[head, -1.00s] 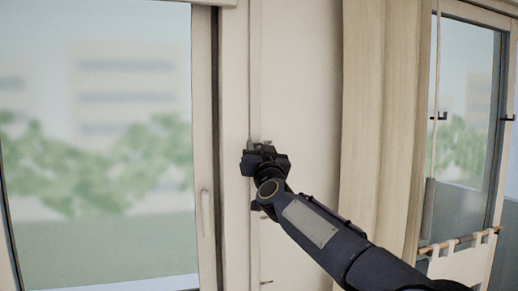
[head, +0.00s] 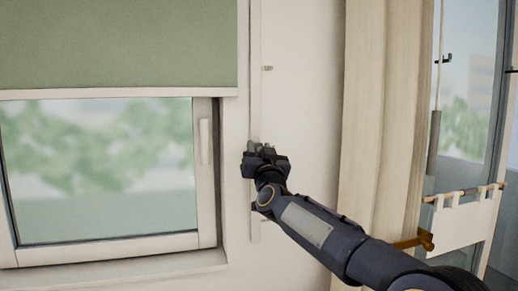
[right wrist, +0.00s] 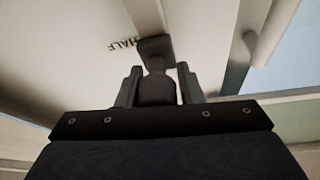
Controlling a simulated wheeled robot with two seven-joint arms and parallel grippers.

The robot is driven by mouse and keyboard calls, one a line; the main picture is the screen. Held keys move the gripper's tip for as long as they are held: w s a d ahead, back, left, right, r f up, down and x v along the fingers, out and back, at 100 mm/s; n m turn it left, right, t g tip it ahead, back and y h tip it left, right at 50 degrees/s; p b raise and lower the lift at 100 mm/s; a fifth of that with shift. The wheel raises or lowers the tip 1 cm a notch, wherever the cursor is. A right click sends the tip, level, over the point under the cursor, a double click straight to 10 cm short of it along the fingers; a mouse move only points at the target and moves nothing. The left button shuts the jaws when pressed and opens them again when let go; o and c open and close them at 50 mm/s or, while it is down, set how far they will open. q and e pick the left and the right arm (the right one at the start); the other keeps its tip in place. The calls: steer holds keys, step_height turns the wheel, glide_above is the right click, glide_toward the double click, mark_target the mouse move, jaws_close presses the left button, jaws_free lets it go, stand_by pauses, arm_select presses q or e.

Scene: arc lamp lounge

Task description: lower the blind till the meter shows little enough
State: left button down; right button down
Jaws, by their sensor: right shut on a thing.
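The green blind (head: 120,42) hangs over the upper part of the left window in the head view, its pale bottom bar (head: 120,93) level. A narrow vertical track (head: 256,95) runs down the wall to the right of this window. No meter shows in these frames. My left gripper is out of view.
A beige curtain (head: 378,120) hangs to the right of my right gripper. Beyond it are another window or glass door (head: 470,120), a hanging grey rod (head: 434,140) and a rail with white cloth (head: 465,222). A window sill (head: 120,270) juts out at lower left.

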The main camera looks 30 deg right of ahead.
steer(key=shift+d, duration=0.2)
steer(key=c, duration=1.1)
jaws_free()
steer(key=shift+s+d, duration=0.1)
steer(key=shift+o, duration=0.2)
steer(key=shift+s+a+f, duration=0.1)
steer(key=shift+a+f, duration=0.05)
steer(key=shift+a, duration=0.05)
steer(key=b+v, duration=0.1)
steer(key=v, duration=0.6)
steer(key=shift+s+b, duration=0.25)
steer(key=shift+b, duration=0.1)
steer(key=shift+f, duration=0.1)
